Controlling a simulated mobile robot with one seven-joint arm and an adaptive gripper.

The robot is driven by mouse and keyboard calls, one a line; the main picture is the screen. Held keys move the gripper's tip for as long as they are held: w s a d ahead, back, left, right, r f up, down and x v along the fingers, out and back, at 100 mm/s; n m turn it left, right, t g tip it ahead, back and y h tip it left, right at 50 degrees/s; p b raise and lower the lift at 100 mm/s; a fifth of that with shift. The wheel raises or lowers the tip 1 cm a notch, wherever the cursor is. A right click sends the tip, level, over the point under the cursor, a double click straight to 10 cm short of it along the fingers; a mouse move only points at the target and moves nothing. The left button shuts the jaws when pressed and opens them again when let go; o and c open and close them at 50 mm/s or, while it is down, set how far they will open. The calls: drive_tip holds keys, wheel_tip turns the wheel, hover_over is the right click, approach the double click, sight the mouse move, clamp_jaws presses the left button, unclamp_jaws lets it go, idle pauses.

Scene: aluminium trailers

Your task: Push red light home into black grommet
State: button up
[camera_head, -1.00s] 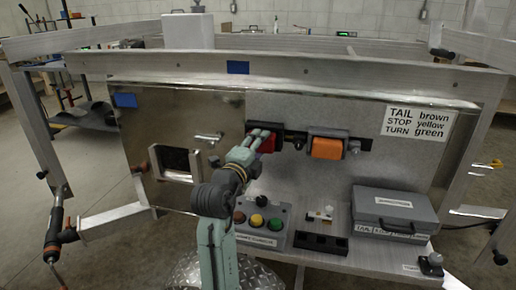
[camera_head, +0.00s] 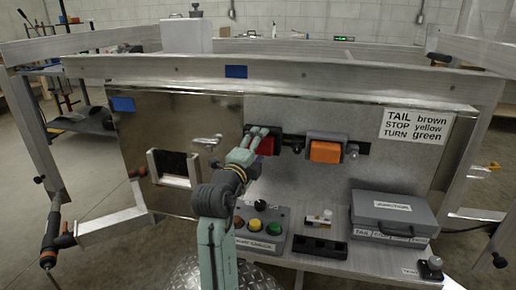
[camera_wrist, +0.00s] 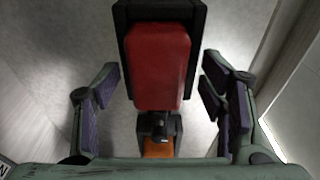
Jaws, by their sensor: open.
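The red light (camera_head: 266,145) is on the upright metal panel, left of the orange light (camera_head: 325,151). In the wrist view the red light (camera_wrist: 158,65) has a black surround (camera_wrist: 120,30) along its top and sides. My gripper (camera_wrist: 161,95) is open, with one finger on each side of the red light and gaps between. In the head view my gripper (camera_head: 259,138) is at the red light and covers its left part. Whether the light is fully seated in the black grommet cannot be told.
The orange light also shows in the wrist view (camera_wrist: 158,147). Below the panel, a shelf holds a box with coloured buttons (camera_head: 258,224), a black block (camera_head: 320,246) and a grey case (camera_head: 393,211). A white label sheet (camera_head: 415,124) is at the panel's upper right.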

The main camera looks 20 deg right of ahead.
drive_tip(key=v, duration=1.2)
